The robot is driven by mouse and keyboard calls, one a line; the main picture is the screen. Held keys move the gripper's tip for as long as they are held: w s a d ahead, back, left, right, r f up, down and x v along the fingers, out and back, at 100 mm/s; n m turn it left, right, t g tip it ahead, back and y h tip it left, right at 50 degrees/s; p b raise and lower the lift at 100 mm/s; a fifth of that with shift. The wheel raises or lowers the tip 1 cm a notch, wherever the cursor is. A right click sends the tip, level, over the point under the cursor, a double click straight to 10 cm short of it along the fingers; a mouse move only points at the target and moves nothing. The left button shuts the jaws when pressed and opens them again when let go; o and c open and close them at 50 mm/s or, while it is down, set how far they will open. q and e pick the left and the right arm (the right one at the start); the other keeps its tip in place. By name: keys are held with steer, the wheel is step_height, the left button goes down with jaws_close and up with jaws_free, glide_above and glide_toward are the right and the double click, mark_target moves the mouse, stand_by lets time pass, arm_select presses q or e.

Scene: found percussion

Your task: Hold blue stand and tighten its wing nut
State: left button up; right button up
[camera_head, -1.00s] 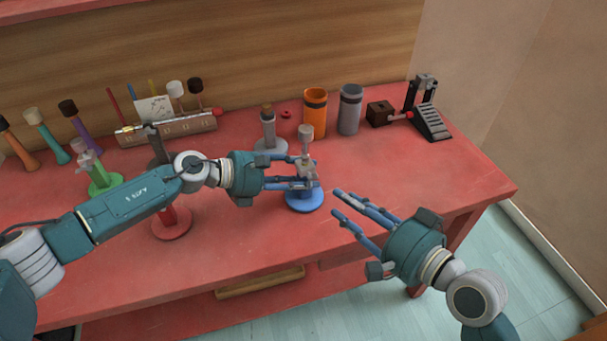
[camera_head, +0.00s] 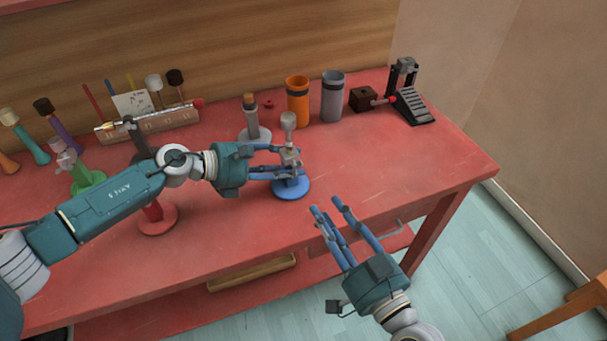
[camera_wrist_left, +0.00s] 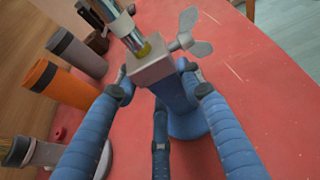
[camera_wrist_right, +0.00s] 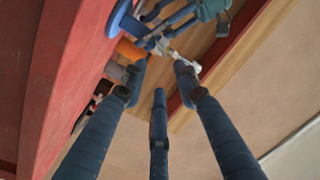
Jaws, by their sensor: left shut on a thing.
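The blue stand (camera_head: 292,188) has a round blue base on the red table, with a grey block and a pale upright piece on top. My left gripper (camera_head: 285,165) is shut on its post below the block. In the left wrist view the fingers press both sides of the blue post (camera_wrist_left: 176,94). The grey wing nut (camera_wrist_left: 193,36) sticks out from the block's side there. My right gripper (camera_head: 325,208) is open and empty, in front of the stand near the table's front edge, apart from it. In the right wrist view its fingers are spread, with the stand (camera_wrist_right: 124,20) beyond them.
An orange cup (camera_head: 298,103), a grey cup (camera_head: 333,97) and a grey stand (camera_head: 254,130) are behind. A black pedal (camera_head: 413,106) is at the back right. Red (camera_head: 158,218) and green (camera_head: 88,180) stands are left. The table's right part is clear.

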mark_target(297, 165)
steer(key=x, duration=1.2)
steer(key=shift+c, duration=0.2)
steer(key=shift+s, duration=0.1)
jaws_close()
